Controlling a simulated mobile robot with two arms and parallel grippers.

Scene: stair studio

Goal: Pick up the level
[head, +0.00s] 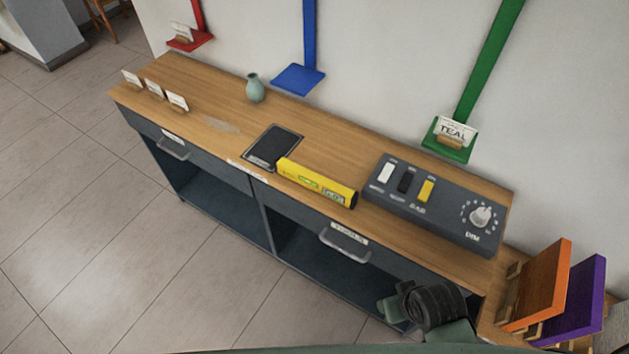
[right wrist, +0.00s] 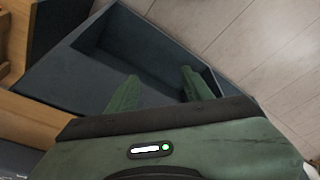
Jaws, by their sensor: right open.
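The yellow level (head: 316,183) lies on the wooden top of the long cabinet (head: 210,104), near its front edge. Its left end is at or over the corner of a dark pad, and its black right end is close to the grey switch box. In the head view my right arm shows at the bottom right, low in front of the cabinet; its fingertips cannot be made out there. In the right wrist view my right gripper (right wrist: 160,88) is open and empty, with its green fingers apart over the dark cabinet. The level is not in that view. My left gripper is not in view.
The dark pad (head: 273,147) and the switch box (head: 437,203) with its dial flank the level. A small vase (head: 255,88) and several cards stand farther left. Orange (head: 539,285) and purple (head: 580,301) panels stand at the right end. Tiled floor lies open in front.

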